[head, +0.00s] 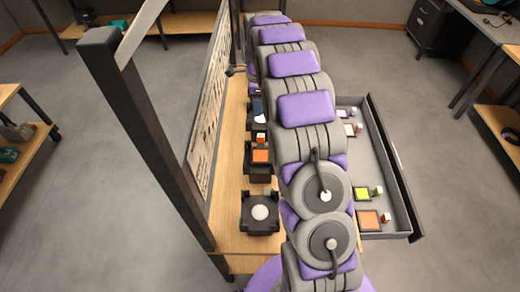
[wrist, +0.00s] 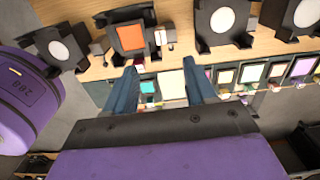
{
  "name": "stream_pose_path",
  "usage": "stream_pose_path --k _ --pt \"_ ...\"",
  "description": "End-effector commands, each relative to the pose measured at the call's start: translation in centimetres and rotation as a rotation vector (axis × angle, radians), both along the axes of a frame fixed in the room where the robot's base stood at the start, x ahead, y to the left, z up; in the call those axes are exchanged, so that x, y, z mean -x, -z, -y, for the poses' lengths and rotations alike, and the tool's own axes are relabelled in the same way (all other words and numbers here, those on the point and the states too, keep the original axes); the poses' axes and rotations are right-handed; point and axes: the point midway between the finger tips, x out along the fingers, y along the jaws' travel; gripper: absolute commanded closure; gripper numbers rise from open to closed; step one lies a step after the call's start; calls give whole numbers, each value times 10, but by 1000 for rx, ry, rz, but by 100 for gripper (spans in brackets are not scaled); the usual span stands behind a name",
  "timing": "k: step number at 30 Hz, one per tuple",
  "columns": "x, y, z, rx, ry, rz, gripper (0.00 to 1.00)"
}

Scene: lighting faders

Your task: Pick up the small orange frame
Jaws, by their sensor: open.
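An orange frame (head: 261,156) with a small white-and-orange grip sits in a black fixture on the wooden bench in the head view. An orange panel in a black holder (wrist: 130,37) also shows in the wrist view, at the top, left of centre. Another orange frame (head: 369,220) lies in the open drawer at its near end, with a red-and-white grip beside it. I cannot tell which one the task calls small. My gripper (wrist: 160,65) is open and empty, with its blue fingers apart, pointing toward the bench edge and the drawer. My arm hides the gripper in the head view.
The grey drawer (head: 405,204) also holds a yellow-green frame (head: 362,194) and other coloured frames. Black fixtures with white discs (head: 260,213) stand on the bench. A dark post (head: 150,145) and pegboard (head: 212,105) stand left of the bench.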

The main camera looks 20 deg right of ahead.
Motion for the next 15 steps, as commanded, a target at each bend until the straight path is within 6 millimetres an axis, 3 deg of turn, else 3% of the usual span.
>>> stream_pose_path --k 7,15 --pt "-3 20 2 0 19 1 45" --pt "-3 70 2 0 17 3 45"
